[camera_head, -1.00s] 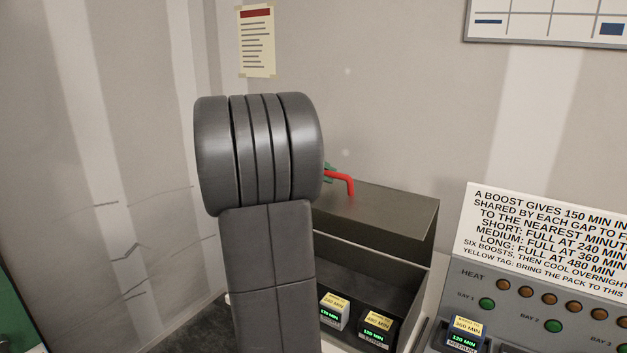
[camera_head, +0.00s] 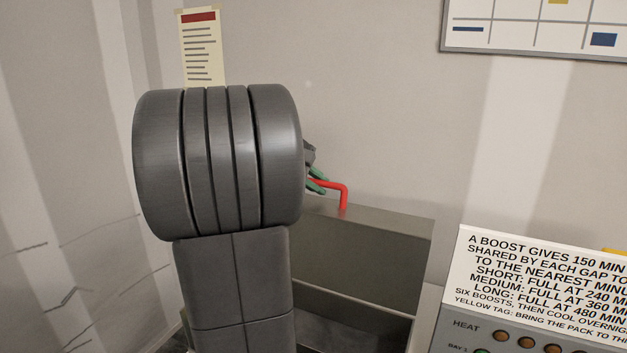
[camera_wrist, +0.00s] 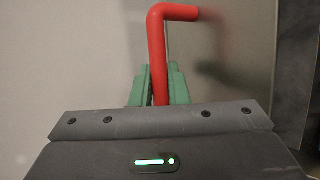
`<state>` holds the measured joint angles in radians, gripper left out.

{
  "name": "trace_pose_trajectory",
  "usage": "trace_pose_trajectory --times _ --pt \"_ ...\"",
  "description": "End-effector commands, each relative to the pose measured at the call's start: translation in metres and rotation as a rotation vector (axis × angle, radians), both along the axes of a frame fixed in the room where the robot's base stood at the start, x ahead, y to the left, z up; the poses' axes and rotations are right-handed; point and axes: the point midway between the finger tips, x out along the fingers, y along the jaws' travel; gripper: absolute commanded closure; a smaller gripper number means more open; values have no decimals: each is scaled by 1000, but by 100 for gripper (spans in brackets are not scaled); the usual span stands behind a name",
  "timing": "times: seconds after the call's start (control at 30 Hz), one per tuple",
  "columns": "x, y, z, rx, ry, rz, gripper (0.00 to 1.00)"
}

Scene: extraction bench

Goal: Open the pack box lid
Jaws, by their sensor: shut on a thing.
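The pack box lid (camera_head: 375,255) is a grey metal panel standing raised at the back of the dark box (camera_head: 350,335), whose interior shows below it. A red bent handle (camera_head: 343,195) sticks up from the lid's top edge. My gripper (camera_head: 317,183) has green finger pads and is shut on the handle. In the wrist view the red handle (camera_wrist: 157,50) rises between the pads of my gripper (camera_wrist: 160,85), and the lid's metal face (camera_wrist: 235,55) is to the right. My arm hides the left part of the lid and box in the head view.
A grey control panel with a white text sign (camera_head: 530,285) stands right of the box. A paper notice (camera_head: 202,50) and a framed chart (camera_head: 540,28) hang on the wall behind. The wall is close to the lid and gripper.

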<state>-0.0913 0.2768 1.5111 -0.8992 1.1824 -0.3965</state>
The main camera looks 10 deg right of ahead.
Motion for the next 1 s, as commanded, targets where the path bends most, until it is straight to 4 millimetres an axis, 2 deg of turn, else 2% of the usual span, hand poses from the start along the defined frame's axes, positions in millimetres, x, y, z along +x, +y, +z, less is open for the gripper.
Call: trace_pose_trajectory --times 0.27,0.3,0.4,0.77,0.87,1.0 --pt "0 0 1 1 -2 1 100" --pt "0 0 1 1 -2 1 82" --pt "0 0 1 1 -2 1 64" --pt "0 2 1 0 -1 1 64" --pt "-2 8 6 0 -4 2 64" --pt "-10 26 22 0 -5 6 64"
